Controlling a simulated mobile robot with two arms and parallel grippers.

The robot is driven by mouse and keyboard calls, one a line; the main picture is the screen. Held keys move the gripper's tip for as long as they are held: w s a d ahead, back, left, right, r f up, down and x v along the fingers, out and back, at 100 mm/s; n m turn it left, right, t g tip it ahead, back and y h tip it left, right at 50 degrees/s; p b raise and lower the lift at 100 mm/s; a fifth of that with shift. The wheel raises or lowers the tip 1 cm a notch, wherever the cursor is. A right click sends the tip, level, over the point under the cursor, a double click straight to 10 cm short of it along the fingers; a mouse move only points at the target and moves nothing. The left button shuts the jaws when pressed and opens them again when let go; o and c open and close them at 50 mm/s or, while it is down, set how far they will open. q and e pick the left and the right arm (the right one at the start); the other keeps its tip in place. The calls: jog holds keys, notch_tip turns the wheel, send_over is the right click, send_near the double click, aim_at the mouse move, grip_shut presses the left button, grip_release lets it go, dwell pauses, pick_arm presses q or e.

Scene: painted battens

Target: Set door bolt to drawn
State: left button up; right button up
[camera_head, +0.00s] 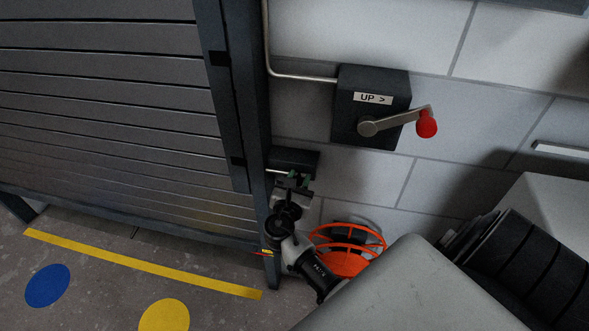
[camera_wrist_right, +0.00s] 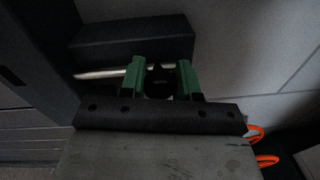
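The door bolt (camera_head: 282,172) is a pale metal rod at a dark housing (camera_head: 294,160) on the door frame, low beside the shutter. In the right wrist view the rod (camera_wrist_right: 100,74) runs across below the housing (camera_wrist_right: 135,40), with a black knob (camera_wrist_right: 159,82) on it. My right gripper (camera_head: 292,181) is at the bolt. Its green fingers (camera_wrist_right: 162,78) stand on both sides of the knob, very close to it; I cannot tell whether they press on it. The gripper hides part of the bolt in the head view. My left gripper is not in view.
A grey slatted shutter (camera_head: 110,110) fills the left. A dark crank box (camera_head: 345,125) marked "UP >" with a red-knobbed handle (camera_head: 427,124) is on the wall above. An orange reel-like object (camera_head: 345,262) lies beside my right arm. Yellow tape (camera_head: 140,264) marks the floor.

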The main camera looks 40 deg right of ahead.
jog(key=o, duration=0.4)
jog(key=shift+s+d, duration=0.15)
jog(key=shift+s, duration=0.1)
jog(key=shift+s+a, duration=0.1)
jog(key=shift+a, duration=0.25)
jog(key=b+v, duration=0.1)
jog(key=v, duration=0.9)
jog(key=shift+s, duration=0.1)
